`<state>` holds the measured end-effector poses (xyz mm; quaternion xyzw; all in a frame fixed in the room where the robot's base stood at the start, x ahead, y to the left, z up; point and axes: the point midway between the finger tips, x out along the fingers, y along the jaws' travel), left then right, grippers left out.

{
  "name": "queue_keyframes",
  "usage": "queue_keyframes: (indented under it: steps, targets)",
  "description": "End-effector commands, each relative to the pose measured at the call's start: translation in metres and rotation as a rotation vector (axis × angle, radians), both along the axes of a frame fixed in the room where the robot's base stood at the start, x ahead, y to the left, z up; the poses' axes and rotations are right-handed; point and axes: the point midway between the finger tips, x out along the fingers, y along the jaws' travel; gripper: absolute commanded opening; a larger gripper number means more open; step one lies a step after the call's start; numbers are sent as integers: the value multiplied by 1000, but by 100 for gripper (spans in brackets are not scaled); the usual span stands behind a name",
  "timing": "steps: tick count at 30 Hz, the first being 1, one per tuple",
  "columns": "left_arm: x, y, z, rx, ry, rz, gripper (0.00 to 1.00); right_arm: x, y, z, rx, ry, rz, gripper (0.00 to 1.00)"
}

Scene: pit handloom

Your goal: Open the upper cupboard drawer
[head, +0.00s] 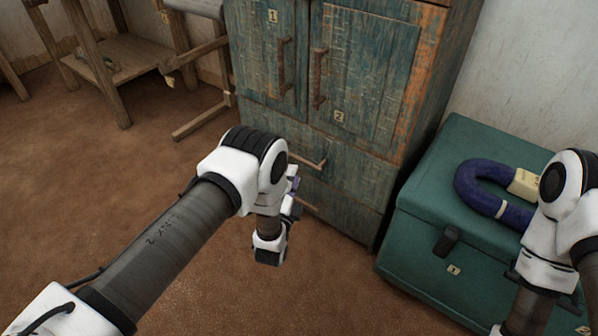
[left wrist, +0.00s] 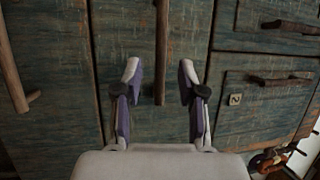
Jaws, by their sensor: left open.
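The blue-green wooden cupboard (head: 365,75) has an upper drawer (head: 350,172) below its two doors, and its front looks flush and shut. The upper drawer's bar handle (head: 312,163) also shows in the left wrist view (left wrist: 162,50). My left gripper (head: 296,195) is open in front of the drawers, partly hidden by its own wrist. In the left wrist view its two purple and white fingers (left wrist: 160,75) stand on either side of that handle, apart from it. I cannot tell how deep the handle lies between them. My right gripper is out of view; only its arm shows.
The lower drawer's handle (left wrist: 20,75) lies to the left in the left wrist view. Door handles (head: 319,78) stick out above. A green chest (head: 420,240) with a purple horseshoe-shaped object (head: 480,185) stands to the right. Wooden frames (head: 90,60) stand at the back left. The left floor is clear.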

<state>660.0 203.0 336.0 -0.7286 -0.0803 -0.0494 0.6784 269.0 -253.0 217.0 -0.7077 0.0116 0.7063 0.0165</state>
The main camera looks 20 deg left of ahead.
Motion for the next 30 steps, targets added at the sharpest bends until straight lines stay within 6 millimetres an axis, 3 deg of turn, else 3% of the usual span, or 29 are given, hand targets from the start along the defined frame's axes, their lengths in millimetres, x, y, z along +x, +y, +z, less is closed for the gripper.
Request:
queue_keyframes:
  steps: [9, 18, 19, 22, 30]
  targets:
    - [56, 4, 9, 0, -3, 2, 40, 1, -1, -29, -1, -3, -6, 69]
    - [64, 4, 13, 0, 1, 1, 40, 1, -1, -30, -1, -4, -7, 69]
    - [64, 4, 13, 0, 1, 1, 37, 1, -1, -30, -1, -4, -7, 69]
    - [64, 4, 13, 0, 1, 1, 1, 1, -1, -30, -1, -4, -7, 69]
    - [64, 4, 13, 0, 1, 1, 0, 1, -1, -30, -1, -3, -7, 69]
